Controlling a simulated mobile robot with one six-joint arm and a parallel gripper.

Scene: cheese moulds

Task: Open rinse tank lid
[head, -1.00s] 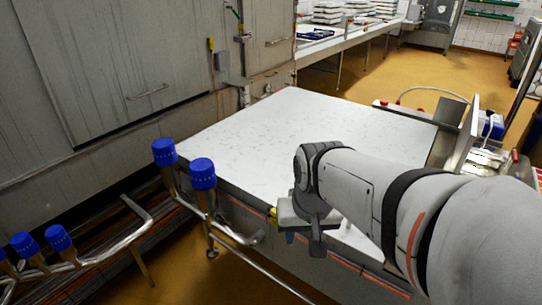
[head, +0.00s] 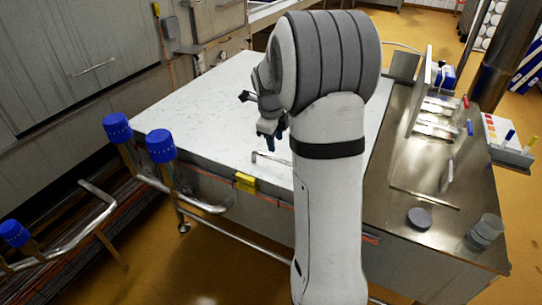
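The rinse tank lid looks to be the broad white top (head: 215,105), lying flat and closed over the tank. A thin metal bar handle (head: 270,157) stands on it near the front edge, partly hidden by my arm. A yellow block (head: 245,182) sits at the front edge of the lid. My gripper (head: 270,130) hangs over the white top, just behind and above the handle, apart from it as far as I can see. Its fingers are small and dark, partly hidden by my wrist, so I cannot tell whether they are open.
Blue-capped pipes (head: 160,146) stand at the tank's left front corner. Grey cabinets (head: 85,70) line the left.

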